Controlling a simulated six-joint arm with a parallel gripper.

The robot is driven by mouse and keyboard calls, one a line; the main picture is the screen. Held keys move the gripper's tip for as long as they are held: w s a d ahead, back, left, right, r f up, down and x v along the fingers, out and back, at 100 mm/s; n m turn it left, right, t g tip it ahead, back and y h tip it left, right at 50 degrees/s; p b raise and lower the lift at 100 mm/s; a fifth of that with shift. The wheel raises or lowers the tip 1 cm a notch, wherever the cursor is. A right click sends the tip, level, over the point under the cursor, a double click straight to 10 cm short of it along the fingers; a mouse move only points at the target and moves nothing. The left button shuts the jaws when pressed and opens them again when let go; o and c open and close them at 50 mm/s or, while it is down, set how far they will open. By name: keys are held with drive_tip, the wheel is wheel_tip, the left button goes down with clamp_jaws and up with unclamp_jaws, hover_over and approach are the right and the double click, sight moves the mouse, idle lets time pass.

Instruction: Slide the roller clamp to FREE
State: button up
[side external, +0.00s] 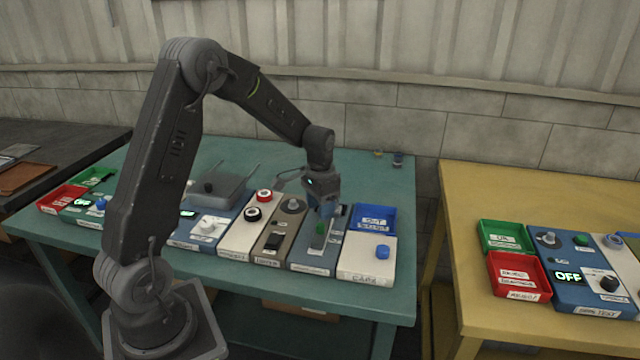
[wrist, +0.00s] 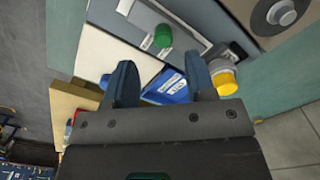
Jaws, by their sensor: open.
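The roller clamp appears to be the green knob (side external: 320,228) on a pale sliding strip of a blue-grey panel (side external: 308,264). In the wrist view the green knob (wrist: 163,36) sits on a light grey track (wrist: 145,18), near the track's lower right part. Lettering beside the track is too small to read, so I cannot tell which end is FREE. My gripper (side external: 325,207) is just above this panel, pointing down. In the wrist view my gripper (wrist: 160,78) has its two fingers apart with nothing between them, and the knob lies beyond the fingertips.
Left are panels with a black switch (side external: 273,241) and red and black knobs.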

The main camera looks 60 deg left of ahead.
sight(321, 227)
wheel_tip(321, 227, up, 8)
drive_tip(key=shift+f, duration=0.15)
idle(0.3)
drive_tip(key=s+d+r+t, duration=0.3)
drive_tip(key=s+d+r, duration=0.6)
drive_tip(key=d, duration=0.2)
drive_tip(key=s+d+t, duration=0.2)
drive_tip(key=s+d, duration=0.5)
drive_tip(key=s, duration=0.4)
drive_tip(key=shift+s+r+t, duration=0.3)
drive_tip(key=shift+r, duration=0.15)
